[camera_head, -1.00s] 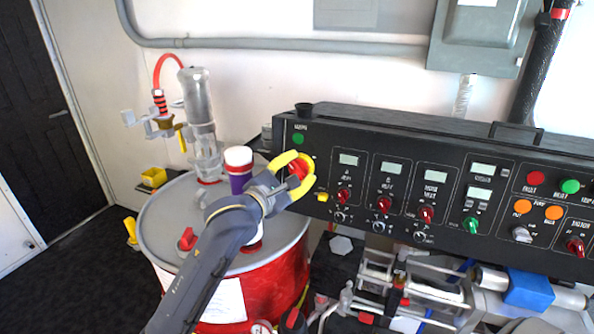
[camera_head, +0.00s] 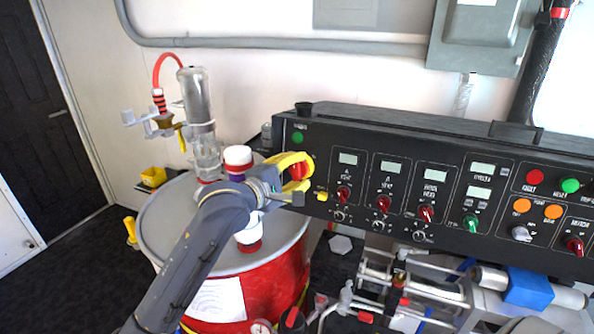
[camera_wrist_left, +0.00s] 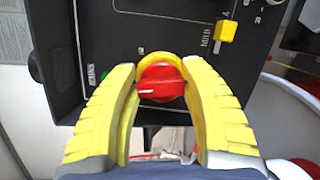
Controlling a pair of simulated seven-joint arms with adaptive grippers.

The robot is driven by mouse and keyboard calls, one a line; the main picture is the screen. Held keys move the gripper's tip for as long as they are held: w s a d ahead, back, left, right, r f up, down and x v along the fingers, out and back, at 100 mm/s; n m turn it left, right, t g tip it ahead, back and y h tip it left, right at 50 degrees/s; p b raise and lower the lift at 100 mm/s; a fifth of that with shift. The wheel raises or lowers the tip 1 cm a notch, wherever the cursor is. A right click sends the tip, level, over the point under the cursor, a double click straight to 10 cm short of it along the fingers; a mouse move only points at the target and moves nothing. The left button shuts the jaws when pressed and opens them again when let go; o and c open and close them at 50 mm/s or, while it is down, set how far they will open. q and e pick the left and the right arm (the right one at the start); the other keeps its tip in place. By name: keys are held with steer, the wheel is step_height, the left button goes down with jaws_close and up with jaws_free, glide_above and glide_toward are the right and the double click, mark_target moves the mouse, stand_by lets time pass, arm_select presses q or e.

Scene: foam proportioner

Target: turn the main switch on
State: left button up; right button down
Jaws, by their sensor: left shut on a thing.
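The main switch is a red rotary knob (camera_head: 296,171) with a yellow surround at the left end of the black control panel (camera_head: 330,206). In the left wrist view the knob (camera_wrist_left: 161,82) sits between the yellow fingers, and its white mark lies across the picture, toward the left. My left gripper (camera_head: 300,172) is shut on the knob, with its fingers on either side; it also shows in the left wrist view (camera_wrist_left: 160,88). The fingers partly hide the knob in the head view. My right gripper is not in view.
A green button (camera_head: 298,138) is above the switch and a yellow switch (camera_head: 321,196) is beside it at lower right. Several red knobs and displays line the panel. A red drum (camera_head: 275,270) with a grey lid and a purple-and-white pump fitting (camera_head: 239,160) stand at left.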

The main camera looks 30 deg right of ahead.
arm_select(q)
steer(key=m+y, duration=0.1)
steer(key=m, duration=0.4)
steer(key=shift+f+m+g, duration=0.1)
steer(key=shift+m+g, duration=0.2)
steer(key=m+y, duration=0.1)
steer(key=m, duration=0.4)
steer(key=shift+a+f+y, duration=0.1)
steer(key=shift+f+y, duration=0.05)
steer(key=shift+y, duration=0.25)
steer(key=o, duration=1.2)
steer(key=v, duration=1.2)
